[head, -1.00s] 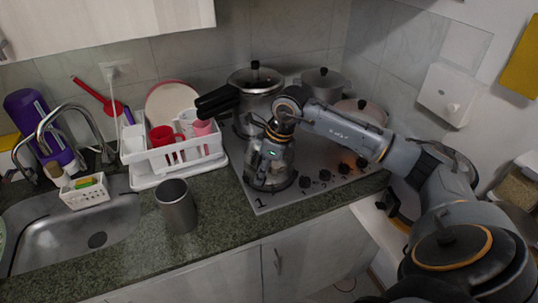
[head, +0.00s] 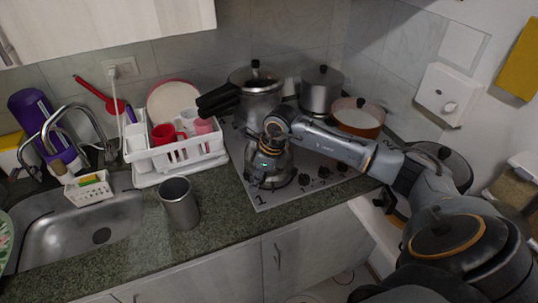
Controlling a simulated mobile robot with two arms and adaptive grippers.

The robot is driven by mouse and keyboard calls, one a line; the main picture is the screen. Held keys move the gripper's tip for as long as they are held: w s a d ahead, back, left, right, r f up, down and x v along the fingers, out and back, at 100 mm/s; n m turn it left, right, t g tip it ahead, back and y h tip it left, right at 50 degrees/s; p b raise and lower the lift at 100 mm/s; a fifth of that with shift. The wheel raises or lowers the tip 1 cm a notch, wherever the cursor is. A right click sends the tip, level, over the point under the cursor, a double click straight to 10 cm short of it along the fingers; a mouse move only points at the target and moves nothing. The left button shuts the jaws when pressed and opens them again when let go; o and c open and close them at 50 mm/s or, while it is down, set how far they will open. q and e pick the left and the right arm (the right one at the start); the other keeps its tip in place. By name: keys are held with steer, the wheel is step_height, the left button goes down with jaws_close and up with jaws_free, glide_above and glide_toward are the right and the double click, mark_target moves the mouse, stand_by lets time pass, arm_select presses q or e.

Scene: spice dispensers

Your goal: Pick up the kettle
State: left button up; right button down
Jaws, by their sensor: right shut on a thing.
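The kettle (head: 276,181), with a clear body and dark base, is on the front left part of the steel cooktop. My right arm comes in from the right, and my right gripper (head: 268,158) is at the kettle's upper part, shut on it. The gripper hides much of the kettle's top and handle, and the fingertips are hard to make out. The kettle looks upright; I cannot tell whether its base touches the cooktop. My left gripper is not in view.
A pressure cooker (head: 257,98), a steel pot (head: 320,92) and an orange-rimmed pan (head: 358,118) stand behind the kettle. A dish rack (head: 180,152) with cups is to the left, a steel cup (head: 178,204) in front of it. The front counter is mostly clear.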

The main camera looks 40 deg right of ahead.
steer(key=shift+w+r, duration=0.15)
steer(key=shift+r, duration=0.05)
